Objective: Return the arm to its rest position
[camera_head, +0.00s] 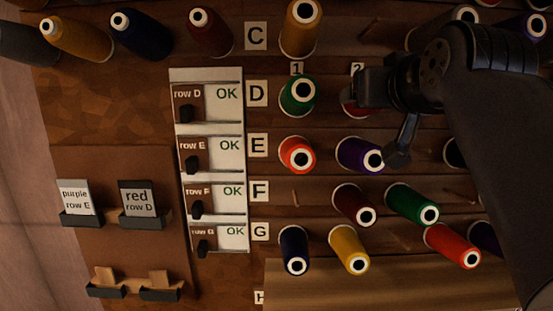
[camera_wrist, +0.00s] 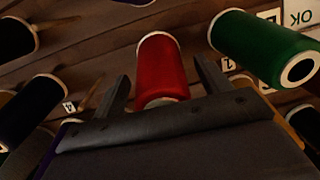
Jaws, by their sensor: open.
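My gripper (camera_head: 378,118) is in front of the thread wall at row D, near the column 2 label. In the wrist view my gripper (camera_wrist: 162,82) is open, with one finger on each side of a red spool (camera_wrist: 162,65). A gap shows between the spool and each finger. In the head view the red spool (camera_head: 348,104) is mostly hidden behind my gripper. My arm reaches in from the right side of the head view.
A green spool (camera_head: 297,96) sits left of my gripper, and a purple spool (camera_head: 358,153) sits just below it. Four sliders marked OK stand on a white panel (camera_head: 208,75). Cards reading purple row E (camera_head: 75,197) and red row D (camera_head: 138,198) stand at lower left.

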